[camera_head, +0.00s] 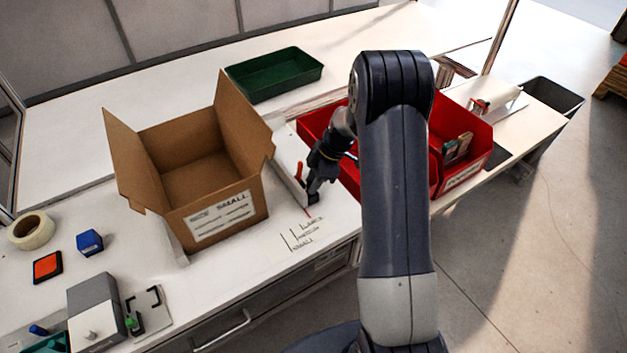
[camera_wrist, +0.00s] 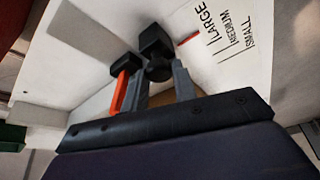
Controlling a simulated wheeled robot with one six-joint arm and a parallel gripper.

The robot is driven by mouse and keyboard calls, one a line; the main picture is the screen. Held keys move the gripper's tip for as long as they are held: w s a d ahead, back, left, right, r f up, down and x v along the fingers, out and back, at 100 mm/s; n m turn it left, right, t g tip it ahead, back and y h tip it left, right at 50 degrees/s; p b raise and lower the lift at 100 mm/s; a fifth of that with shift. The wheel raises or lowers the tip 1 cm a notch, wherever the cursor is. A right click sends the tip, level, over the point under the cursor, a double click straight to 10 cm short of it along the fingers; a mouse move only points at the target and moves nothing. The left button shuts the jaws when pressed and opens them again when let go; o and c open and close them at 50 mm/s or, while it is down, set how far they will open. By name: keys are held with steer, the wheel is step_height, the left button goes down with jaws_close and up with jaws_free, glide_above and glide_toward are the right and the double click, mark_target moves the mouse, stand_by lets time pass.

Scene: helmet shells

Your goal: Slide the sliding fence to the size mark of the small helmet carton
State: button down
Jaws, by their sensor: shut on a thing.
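The sliding fence (camera_head: 289,168) is a pale upright board on the bench, just right of the open brown small helmet carton (camera_head: 228,220), whose label reads SMALL. My gripper (camera_head: 313,186) is at the fence's near end. In the wrist view its fingers (camera_wrist: 160,88) are shut on the fence's black knob (camera_wrist: 157,66), beside an orange lever (camera_wrist: 121,92). The size scale (camera_wrist: 232,35) has lines for LARGE, MEDIUM and SMALL; it also shows in the head view (camera_head: 300,237). A short red mark (camera_wrist: 188,40) lies beside the LARGE line, on the side away from MEDIUM.
Red bins (camera_head: 462,180) stand close to the right of the fence, partly behind my arm. A green tray (camera_head: 275,75) lies at the back. A tape roll (camera_head: 31,230), a blue block (camera_head: 90,242) and a grey device (camera_head: 95,310) are at the left. Bench around the scale is clear.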

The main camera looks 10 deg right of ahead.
steer(key=shift+s+a+f+b, duration=0.1)
steer(key=shift+a+b, duration=0.2)
steer(key=s+a+b, duration=0.1)
steer(key=a, duration=0.2)
steer(key=s+a+b, duration=0.1)
steer(key=a+b, duration=0.2)
steer(key=a, duration=0.2)
steer(key=shift+s+a+b, duration=0.3)
steer(key=shift+s, duration=0.1)
steer(key=c, duration=1.1)
jaws_free()
steer(key=shift+c, duration=0.2)
steer(key=b+v, duration=0.1)
steer(key=v, duration=1)
steer(key=shift+a, duration=0.1)
